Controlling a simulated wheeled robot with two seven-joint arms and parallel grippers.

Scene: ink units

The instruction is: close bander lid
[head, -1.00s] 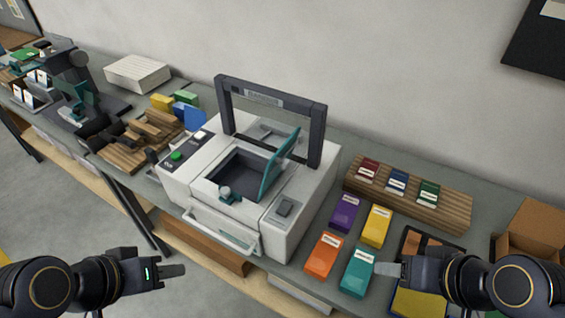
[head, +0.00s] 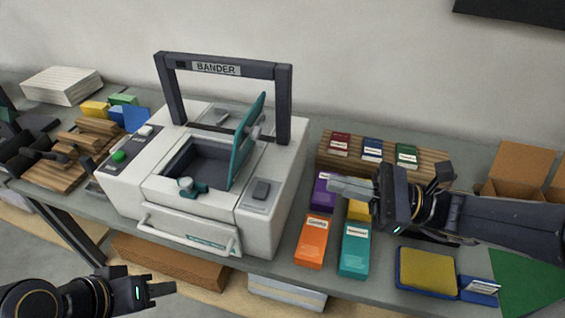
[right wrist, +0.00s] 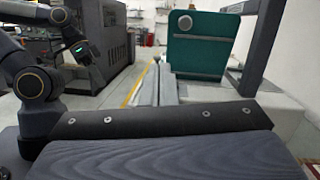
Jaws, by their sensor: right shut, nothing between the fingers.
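The bander (head: 120,190) is a white machine on the bench with a dark arch marked BANDER. Its teal lid (head: 248,140) stands upright, hinged at the right side of the dark open well (head: 200,165). The lid also shows in the right wrist view (right wrist: 195,45), with a round knob at its top. My right gripper (head: 332,187) is shut and empty, right of the bander and apart from the lid, above the coloured boxes. My left gripper (head: 172,290) is low in front of the bander, away from it; its finger gap cannot be made out.
Orange (head: 313,242) and teal (head: 355,250) boxes stand right of the bander, with purple and yellow ones partly hidden behind my right gripper. A wooden rack (head: 430,172) holds small boxes. A yellow pad (head: 427,270) lies at the front right. The arch stands close behind the lid.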

